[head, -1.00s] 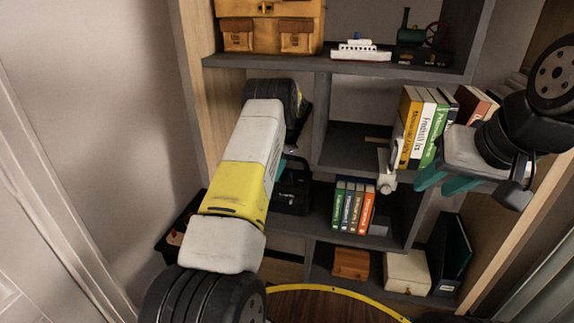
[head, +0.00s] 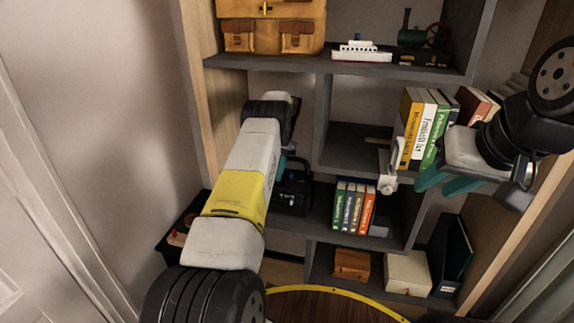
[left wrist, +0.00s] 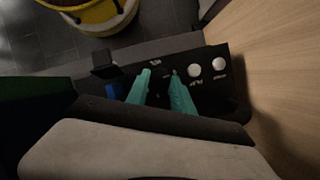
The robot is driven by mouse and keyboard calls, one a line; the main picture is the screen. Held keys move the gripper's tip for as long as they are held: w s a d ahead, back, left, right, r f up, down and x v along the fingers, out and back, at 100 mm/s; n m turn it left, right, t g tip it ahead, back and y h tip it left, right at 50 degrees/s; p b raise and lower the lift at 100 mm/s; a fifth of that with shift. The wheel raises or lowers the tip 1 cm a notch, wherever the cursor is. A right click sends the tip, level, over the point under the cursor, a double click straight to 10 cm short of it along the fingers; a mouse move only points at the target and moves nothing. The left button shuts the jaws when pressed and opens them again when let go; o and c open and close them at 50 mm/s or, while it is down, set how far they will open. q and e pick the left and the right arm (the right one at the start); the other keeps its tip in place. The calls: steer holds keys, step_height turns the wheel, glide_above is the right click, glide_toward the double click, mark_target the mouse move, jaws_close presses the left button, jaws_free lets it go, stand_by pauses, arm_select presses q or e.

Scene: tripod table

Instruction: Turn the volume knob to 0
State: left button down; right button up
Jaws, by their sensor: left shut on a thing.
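A black device with a control panel (left wrist: 215,88) sits on a shelf; in the head view it is a dark box (head: 293,198) behind my left arm. Two round white knobs (left wrist: 194,71) (left wrist: 219,63) show on the right of the panel. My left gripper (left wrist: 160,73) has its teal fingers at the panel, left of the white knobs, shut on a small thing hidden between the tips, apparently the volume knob. The panel lettering is too small to read. My right gripper (head: 447,182) is in front of the books, away from the device; its finger gap is unclear.
Upright books (head: 354,206) stand right of the device, and more books (head: 428,125) above. A wooden side wall (left wrist: 275,70) rises close to the panel in the left wrist view. A round table with a yellow rim (head: 330,289) lies below.

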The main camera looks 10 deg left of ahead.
arm_select(q)
steer(key=c, duration=1.4)
jaws_free()
